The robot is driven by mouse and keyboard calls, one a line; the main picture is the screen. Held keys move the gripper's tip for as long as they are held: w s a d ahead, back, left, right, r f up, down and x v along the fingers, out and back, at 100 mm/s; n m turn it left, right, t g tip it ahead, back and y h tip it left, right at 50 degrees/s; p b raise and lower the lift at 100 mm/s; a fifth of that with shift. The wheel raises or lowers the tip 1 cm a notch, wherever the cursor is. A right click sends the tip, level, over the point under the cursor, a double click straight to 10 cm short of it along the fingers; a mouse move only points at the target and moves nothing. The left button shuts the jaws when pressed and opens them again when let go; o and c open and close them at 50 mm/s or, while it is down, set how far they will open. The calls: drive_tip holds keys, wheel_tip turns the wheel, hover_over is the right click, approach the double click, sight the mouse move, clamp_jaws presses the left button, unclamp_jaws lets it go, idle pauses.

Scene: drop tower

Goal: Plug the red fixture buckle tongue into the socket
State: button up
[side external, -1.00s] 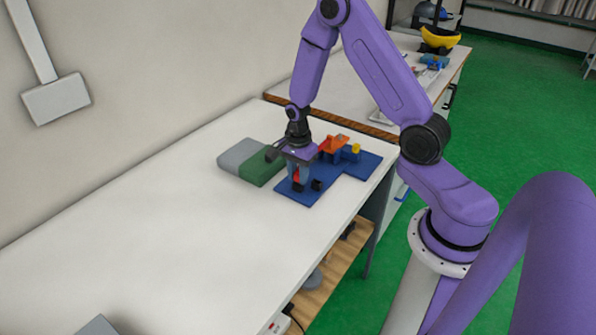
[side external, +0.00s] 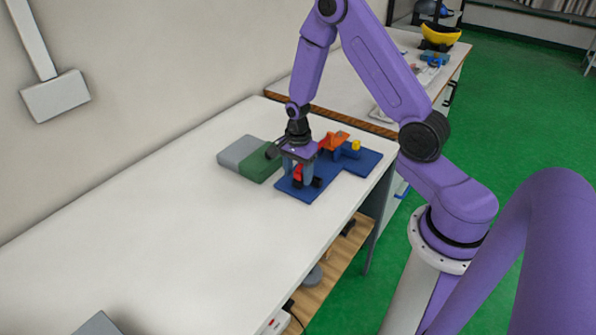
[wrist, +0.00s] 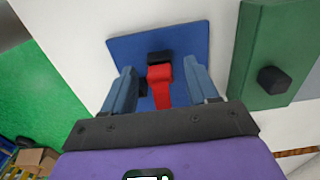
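The red buckle tongue (wrist: 160,86) shows in the wrist view between the two fingers of my gripper (wrist: 159,76). Its far end meets a black block (wrist: 159,58), which looks like the socket, on the blue baseplate (wrist: 195,34). I cannot tell how deep the tongue sits in it. A gap shows between the tongue and each finger, so my gripper is open around it. In the side view my gripper (side external: 301,176) points down over the front of the blue baseplate, with red visible between the fingers, which partly hide the tongue and socket.
A green and grey block (side external: 243,158) lies left of the blue plate; the wrist view shows a dark knob on its green part. Orange and yellow parts (side external: 334,141) stand on the plate behind my gripper.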

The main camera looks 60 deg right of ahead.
wheel_tip(320, 180, up, 17)
drive_tip(key=shift+r, duration=0.2)
idle(0.7)
drive_tip(key=shift+a, duration=0.1)
drive_tip(key=s+a+r+n, duration=0.2)
drive_tip(key=s+a+n, duration=0.95)
drive_tip(key=n, duration=0.45)
drive_tip(key=s+a+n, duration=0.3)
drive_tip(key=s+n, duration=1.1)
drive_tip(key=shift+r+n, duration=0.3)
drive_tip(key=shift+r, duration=0.1)
